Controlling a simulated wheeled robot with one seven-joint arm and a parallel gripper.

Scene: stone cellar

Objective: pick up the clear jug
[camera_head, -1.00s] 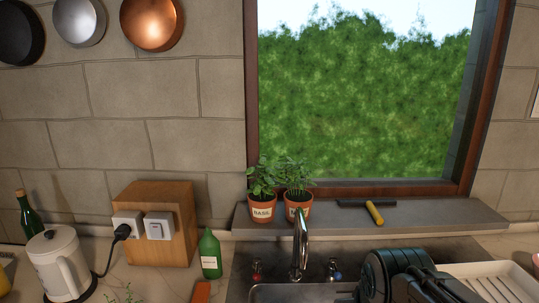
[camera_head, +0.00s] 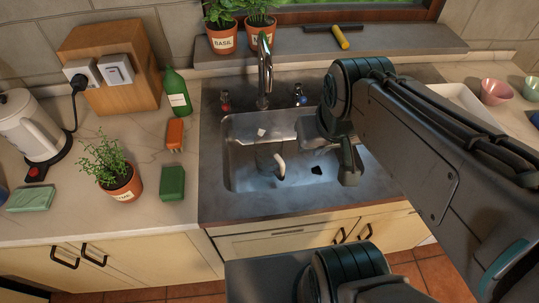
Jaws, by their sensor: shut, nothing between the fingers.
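What looks like the clear jug (camera_head: 265,160) stands in the sink, left of its middle. It is see-through and hard to make out against the grey metal; a pale curved part, perhaps its handle, shows on its right side. My gripper (camera_head: 349,179) hangs over the right part of the sink, to the right of the jug and apart from it. Its fingers look closed, with nothing seen between them. My arm covers the right end of the sink.
The sink (camera_head: 236,185) also holds a small pale piece and a dark scrap. The tap (camera_head: 265,70) rises behind the jug.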

